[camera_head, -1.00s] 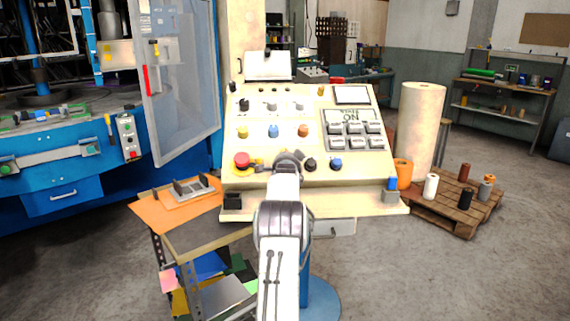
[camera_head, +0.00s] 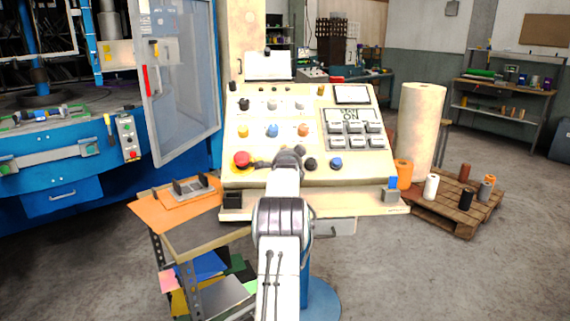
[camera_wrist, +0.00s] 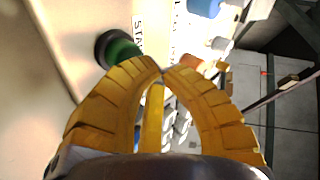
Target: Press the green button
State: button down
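The green button (camera_wrist: 123,48) sits on a black collar on the cream panel, at the upper left of the wrist view, with printed lettering beside it. My gripper (camera_wrist: 163,71) has curved yellow fingers whose tips meet just below and right of the button in that picture. The fingers look shut with nothing held. The tips appear close to the button, but I cannot tell whether they touch it. In the head view the sloping control panel (camera_head: 255,177) stands straight ahead, and my arm hides the gripper and the green button.
A red mushroom button (camera_head: 241,158) lies left of my arm, and black and blue knobs (camera_head: 336,163) lie right. An orange-topped cart (camera_head: 150,210) stands front left. A blue machine (camera_head: 40,180) is at left. A pallet with rolls (camera_head: 455,215) is at right.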

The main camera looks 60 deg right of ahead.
jog(key=shift+s+a+r+b, duration=0.15)
jog(key=shift+s+a+r, duration=0.2)
jog(key=shift+r, duration=0.35)
jog(key=shift+s+a+r+b, duration=0.2)
jog(key=shift+a+r, duration=0.25)
jog(key=shift+r, duration=0.2)
jog(key=shift+s+a+r+b, duration=0.2)
jog(key=shift+a+r, duration=0.2)
jog(key=shift+r, duration=0.3)
